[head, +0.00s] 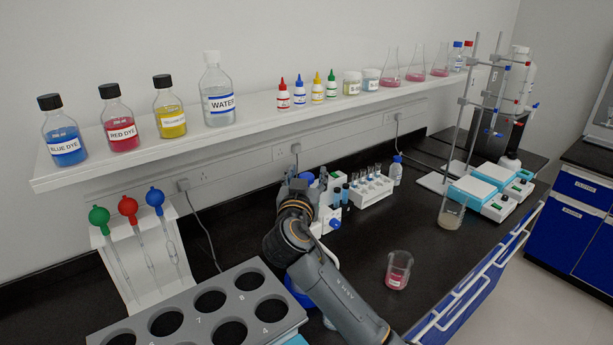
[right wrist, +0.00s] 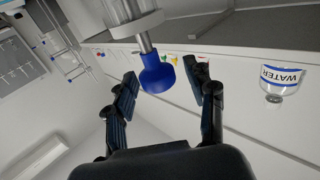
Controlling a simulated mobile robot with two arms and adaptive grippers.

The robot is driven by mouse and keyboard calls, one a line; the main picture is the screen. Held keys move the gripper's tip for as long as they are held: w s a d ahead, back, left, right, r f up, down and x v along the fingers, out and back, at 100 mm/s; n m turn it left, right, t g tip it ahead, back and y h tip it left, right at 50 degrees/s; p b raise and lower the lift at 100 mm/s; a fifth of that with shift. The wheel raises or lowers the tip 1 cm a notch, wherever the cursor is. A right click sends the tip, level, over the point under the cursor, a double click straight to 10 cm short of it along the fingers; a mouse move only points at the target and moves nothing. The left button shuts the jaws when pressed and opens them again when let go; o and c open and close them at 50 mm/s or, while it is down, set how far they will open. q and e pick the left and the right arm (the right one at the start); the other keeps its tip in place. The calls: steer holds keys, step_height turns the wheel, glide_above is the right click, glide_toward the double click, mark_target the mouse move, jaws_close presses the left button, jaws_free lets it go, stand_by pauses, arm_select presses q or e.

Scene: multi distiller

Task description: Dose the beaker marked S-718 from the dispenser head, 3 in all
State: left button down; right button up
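A small glass beaker (head: 398,272) with red liquid and a label too small to read stands on the black bench, right of my right arm. My right gripper (head: 299,185) is at the back of the bench, partly hidden behind its own wrist. In the right wrist view the right gripper (right wrist: 165,88) is open, with a blue knob (right wrist: 157,74) on a metal stem between and just beyond its fingertips. I cannot tell whether they touch. White and blue equipment (head: 331,212) stands beside the gripper, partly hidden. My left gripper is not in view.
A grey rack with round holes (head: 210,320) fills the front left. A pipette stand (head: 150,262) is behind it. A bottle shelf (head: 250,120) overhangs. Bench around the small beaker is clear.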

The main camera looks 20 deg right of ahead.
steer(key=shift+s, duration=0.1)
steer(key=v, duration=1.2)
